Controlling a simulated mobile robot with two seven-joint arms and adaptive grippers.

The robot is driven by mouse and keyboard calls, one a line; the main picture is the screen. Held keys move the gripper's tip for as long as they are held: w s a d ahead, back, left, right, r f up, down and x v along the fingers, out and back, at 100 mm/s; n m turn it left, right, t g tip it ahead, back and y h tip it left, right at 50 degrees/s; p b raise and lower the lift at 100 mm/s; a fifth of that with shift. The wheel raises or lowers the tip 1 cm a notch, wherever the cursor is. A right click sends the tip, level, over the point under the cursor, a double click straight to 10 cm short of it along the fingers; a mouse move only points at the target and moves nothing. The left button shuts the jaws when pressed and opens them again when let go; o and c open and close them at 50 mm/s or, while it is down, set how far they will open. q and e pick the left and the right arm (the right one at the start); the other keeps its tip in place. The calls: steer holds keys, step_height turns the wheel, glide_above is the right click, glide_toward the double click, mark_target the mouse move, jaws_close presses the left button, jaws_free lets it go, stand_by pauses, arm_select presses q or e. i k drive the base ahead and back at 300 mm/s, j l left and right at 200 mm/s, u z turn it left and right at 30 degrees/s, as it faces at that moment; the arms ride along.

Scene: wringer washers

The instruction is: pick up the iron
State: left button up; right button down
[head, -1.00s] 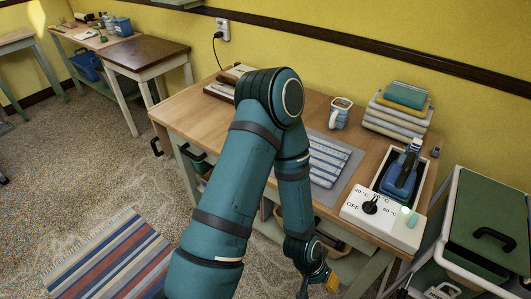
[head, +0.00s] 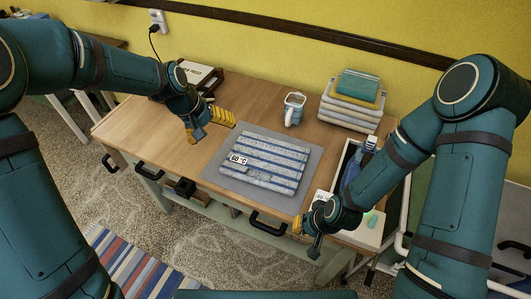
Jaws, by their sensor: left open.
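My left gripper (head: 208,126), with yellow fingertips, is open and empty above the table, left of the grey mat and well away from the iron. My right gripper (head: 308,233) hangs near the table's front edge, in front of the white control box. Its fingers are small and partly hidden, so I cannot tell if they are apart.
A striped folded cloth (head: 265,160) with a 60 °C label lies on the grey mat (head: 235,190). The white control box (head: 360,235) is at the front right. The wooden table (head: 150,125) is bare at left.

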mark_target(365, 161)
steer(key=z, duration=1)
